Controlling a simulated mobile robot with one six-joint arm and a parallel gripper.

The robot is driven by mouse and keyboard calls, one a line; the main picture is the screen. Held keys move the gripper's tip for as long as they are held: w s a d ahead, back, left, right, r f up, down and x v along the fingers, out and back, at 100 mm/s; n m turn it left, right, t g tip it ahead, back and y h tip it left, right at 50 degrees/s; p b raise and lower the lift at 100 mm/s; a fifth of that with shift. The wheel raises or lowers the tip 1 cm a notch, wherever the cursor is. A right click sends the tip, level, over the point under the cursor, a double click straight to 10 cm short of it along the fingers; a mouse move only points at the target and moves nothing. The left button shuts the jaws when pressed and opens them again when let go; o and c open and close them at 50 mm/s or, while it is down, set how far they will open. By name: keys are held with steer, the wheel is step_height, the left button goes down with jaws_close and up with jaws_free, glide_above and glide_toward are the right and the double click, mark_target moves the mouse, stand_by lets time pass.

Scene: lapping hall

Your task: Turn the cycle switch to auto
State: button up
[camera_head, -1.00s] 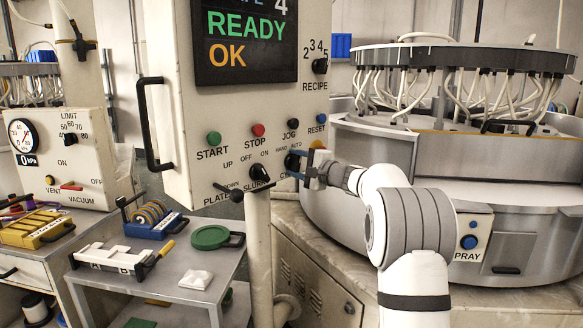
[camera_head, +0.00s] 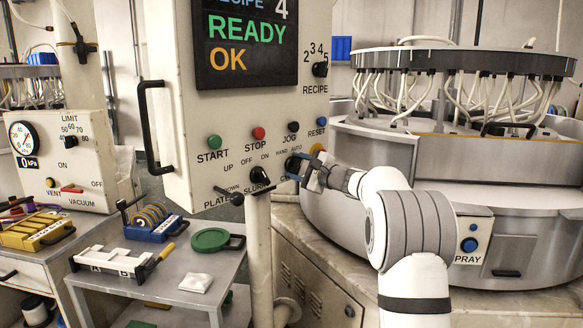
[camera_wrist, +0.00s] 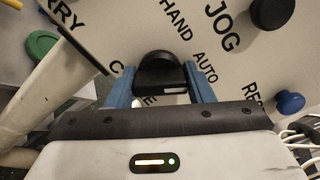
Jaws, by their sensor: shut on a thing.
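The cycle switch is a black rotary knob (camera_wrist: 158,72) on the cream control panel, by the HAND and AUTO labels. In the head view the knob (camera_head: 292,163) is partly covered by my gripper (camera_head: 302,172). In the wrist view my gripper (camera_wrist: 161,72) has its blue fingers on both sides of the knob, shut on it. A short white mark shows on the knob's near side. The CYCLE label is partly hidden behind the fingers. I cannot tell for sure which label the knob points to.
The jog knob (camera_head: 293,126) and blue reset button (camera_head: 321,121) sit just above my gripper. The slurry knob (camera_head: 259,175) and platen lever (camera_head: 229,189) are to its left. The large lapping machine (camera_head: 450,170) stands behind and right of my arm.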

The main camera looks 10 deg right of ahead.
steer(key=shift+d+f, duration=0.2)
steer(key=shift+d, duration=0.05)
steer(key=o, duration=0.7)
steer(key=shift+d, duration=0.15)
steer(key=shift+o, duration=1.3)
steer(key=shift+a+r, duration=0.1)
steer(key=shift+a, duration=0.1)
steer(key=shift+d, duration=0.1)
steer(key=b+v, duration=0.1)
steer(key=v, duration=0.6)
steer(key=shift+s+d, duration=0.2)
steer(key=shift+s, duration=0.1)
steer(key=shift+s, duration=0.1)
